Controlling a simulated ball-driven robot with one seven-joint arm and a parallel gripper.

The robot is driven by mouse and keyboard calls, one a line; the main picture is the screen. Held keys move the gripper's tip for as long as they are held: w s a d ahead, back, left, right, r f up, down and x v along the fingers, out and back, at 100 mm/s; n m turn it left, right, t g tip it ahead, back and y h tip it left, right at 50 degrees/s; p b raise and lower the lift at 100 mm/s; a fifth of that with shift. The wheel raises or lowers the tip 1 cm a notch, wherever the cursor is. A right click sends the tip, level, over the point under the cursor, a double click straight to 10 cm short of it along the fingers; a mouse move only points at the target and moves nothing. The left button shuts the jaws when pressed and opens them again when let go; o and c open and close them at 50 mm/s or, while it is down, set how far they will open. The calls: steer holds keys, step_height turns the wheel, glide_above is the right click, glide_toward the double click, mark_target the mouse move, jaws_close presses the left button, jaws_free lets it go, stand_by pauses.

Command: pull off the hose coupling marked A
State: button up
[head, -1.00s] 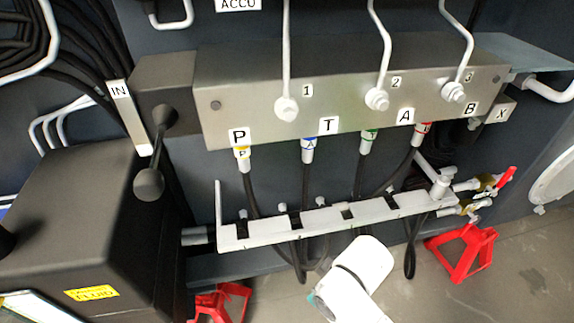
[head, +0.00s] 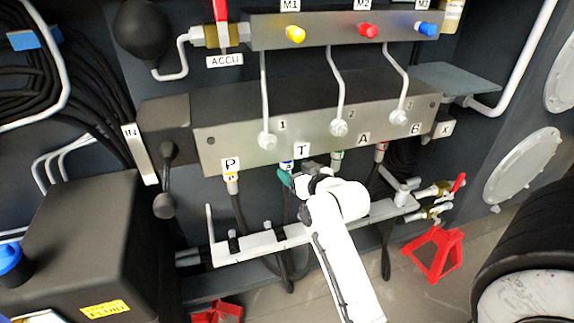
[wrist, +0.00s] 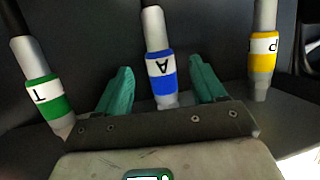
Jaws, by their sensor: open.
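The coupling marked A, with a blue band, hangs below the steel block near the T plate in the head view (head: 286,166). In the wrist view the A coupling (wrist: 160,72) stands between the two teal fingers of my gripper (wrist: 160,80), which are open, one on each side with gaps. In the head view my gripper (head: 292,180) is at this coupling and partly hides it and its hose. The green coupling marked T (wrist: 42,90) is left of the fingers, and the yellow coupling marked P (wrist: 263,55) is right of them.
The steel block (head: 215,145) carries plates P, T, A and B. A red-banded coupling (head: 381,150) hangs to the right. Red stands (head: 435,255) are on the floor.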

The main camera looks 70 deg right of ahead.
mark_target(283, 165)
steer(key=x, duration=0.7)
steer(key=shift+w+d+f, duration=0.15)
steer(key=shift+w+d, duration=0.05)
steer(key=shift+c, duration=0.3)
jaws_close()
stand_by(0.6)
steer(key=shift+f, duration=0.35)
steer(key=shift+f+b, duration=1.5)
steer(key=shift+f, duration=0.5)
